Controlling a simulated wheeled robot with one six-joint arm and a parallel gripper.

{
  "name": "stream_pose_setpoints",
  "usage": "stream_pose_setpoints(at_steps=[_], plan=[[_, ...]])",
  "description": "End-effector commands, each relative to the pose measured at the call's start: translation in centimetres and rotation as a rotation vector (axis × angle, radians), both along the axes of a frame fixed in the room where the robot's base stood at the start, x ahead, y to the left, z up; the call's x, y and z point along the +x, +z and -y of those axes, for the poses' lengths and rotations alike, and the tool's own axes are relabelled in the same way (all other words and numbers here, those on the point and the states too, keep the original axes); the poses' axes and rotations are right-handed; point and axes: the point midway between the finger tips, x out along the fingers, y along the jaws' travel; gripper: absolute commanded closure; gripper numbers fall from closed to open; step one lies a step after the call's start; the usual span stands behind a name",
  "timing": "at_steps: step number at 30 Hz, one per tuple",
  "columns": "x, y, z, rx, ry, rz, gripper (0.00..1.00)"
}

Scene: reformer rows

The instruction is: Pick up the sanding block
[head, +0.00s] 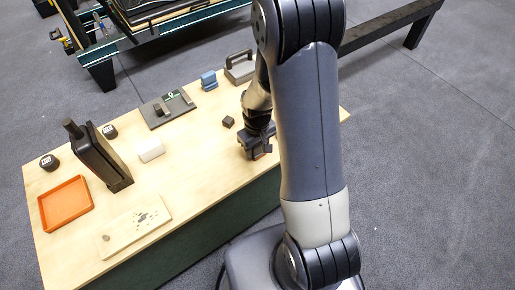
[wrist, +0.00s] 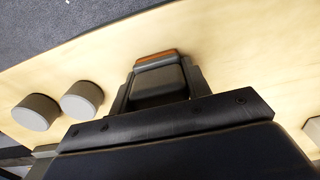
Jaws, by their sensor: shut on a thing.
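The sanding block (wrist: 157,80) is dark grey with an orange-brown strip along one edge. In the wrist view it sits between the two fingers of my gripper (wrist: 160,88), which is shut on it. In the head view my gripper (head: 257,143) is low at the right part of the wooden table, near its front edge. Only a little of the block, with a spot of orange, shows there. I cannot tell whether the block touches the table top.
The wooden table (head: 185,175) holds an orange tray (head: 66,203), a dark upright holder (head: 101,160), a pale board (head: 135,226), a white block (head: 151,149) and a small dark cube (head: 228,121). Two grey cylinders (wrist: 82,99) stand left of the block in the wrist view.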

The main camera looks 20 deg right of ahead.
Motion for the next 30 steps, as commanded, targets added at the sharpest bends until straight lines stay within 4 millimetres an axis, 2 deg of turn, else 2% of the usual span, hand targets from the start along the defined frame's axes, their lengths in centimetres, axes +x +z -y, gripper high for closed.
stream_pose_setpoints(at_steps=[1, 4, 13, 17, 24, 30], plan=[[0.0, 0.0, 0.0, 0.000, 0.000, 0.000, 0.70], [0.0, 0.0, 0.0, 0.000, 0.000, 0.000, 0.78], [0.1, 0.6, 0.0, 0.000, 0.000, 0.002, 0.78], [0.1, 2.5, 0.0, 0.000, 0.000, 0.005, 0.78], [0.1, 7.2, 0.0, 0.000, 0.000, 0.006, 0.78], [0.0, 9.6, 0.0, 0.000, 0.000, 0.002, 0.78]])
